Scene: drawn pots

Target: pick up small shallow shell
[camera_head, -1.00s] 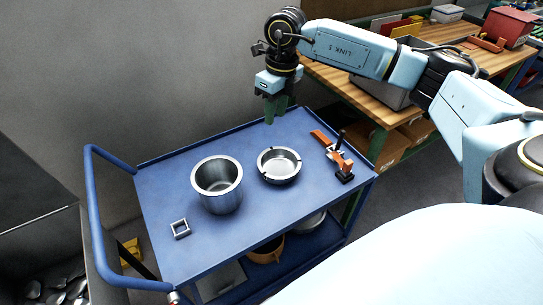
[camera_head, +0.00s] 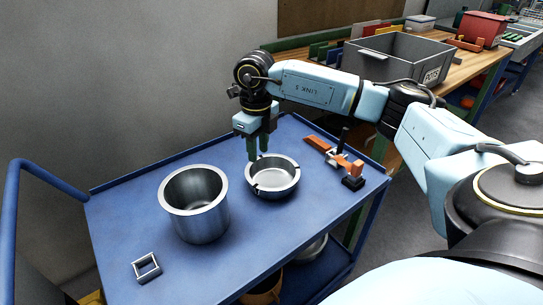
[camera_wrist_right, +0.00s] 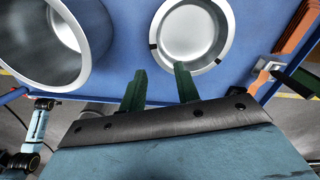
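The small shallow shell (camera_head: 275,181) is a low, round metal dish with dark notches in its rim. It sits upright on the blue cart top, right of a taller metal pot. It also shows in the right wrist view (camera_wrist_right: 190,36), just beyond the fingertips. My right gripper (camera_head: 258,156) points down above the shell's far left rim, its two green fingers apart with nothing between them. The fingers also show in the right wrist view (camera_wrist_right: 160,80). Whether a fingertip touches the rim I cannot tell. My left gripper is not in view.
The taller pot (camera_head: 197,205) stands close left of the shell. A small square metal frame (camera_head: 146,266) lies at the front left. An orange and black clamp (camera_head: 335,158) lies to the right. A grey bin (camera_head: 402,60) stands on the wooden bench behind.

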